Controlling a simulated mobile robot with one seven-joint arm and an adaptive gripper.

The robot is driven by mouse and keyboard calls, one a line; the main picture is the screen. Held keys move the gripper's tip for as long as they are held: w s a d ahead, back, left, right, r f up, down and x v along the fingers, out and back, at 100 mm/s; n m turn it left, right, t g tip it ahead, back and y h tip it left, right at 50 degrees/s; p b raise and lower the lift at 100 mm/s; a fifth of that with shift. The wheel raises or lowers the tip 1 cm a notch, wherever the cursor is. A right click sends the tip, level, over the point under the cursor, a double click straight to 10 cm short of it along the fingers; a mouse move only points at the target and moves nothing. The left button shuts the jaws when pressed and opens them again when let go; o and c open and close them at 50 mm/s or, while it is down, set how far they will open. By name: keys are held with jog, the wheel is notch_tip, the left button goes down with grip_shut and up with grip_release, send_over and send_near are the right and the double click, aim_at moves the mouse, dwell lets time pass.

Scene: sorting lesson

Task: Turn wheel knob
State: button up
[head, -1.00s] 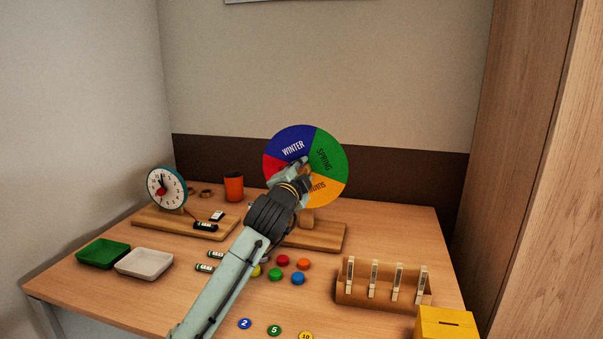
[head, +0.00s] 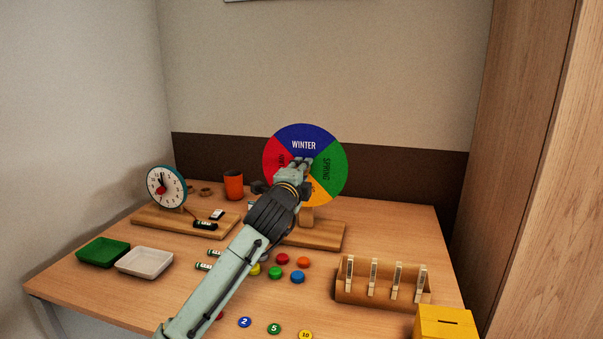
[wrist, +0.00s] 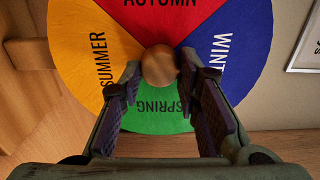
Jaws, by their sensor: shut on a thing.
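The season wheel (head: 304,134) stands upright on a wooden base (head: 318,236) at the back of the table. Its blue WINTER part is at the top, green SPRING at the right, red at the left and orange at the bottom. My gripper (head: 303,164) is at the wheel's middle, partly hiding the red and orange parts. In the wrist view, my gripper's fingers (wrist: 160,72) are closed on the round wooden knob (wrist: 159,66) at the wheel's centre. The knob is hidden in the head view.
A toy clock (head: 166,187), an orange cup (head: 233,186) and two trays, green (head: 104,253) and white (head: 144,262), stand to the left. Coloured counters (head: 297,277) lie in front. A wooden rack (head: 350,293) and yellow box (head: 444,327) stand at the right.

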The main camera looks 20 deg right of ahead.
jog(key=o, duration=1.2)
jog(key=shift+c, duration=0.2)
jog(key=shift+s, duration=0.1)
jog(key=v, duration=1.2)
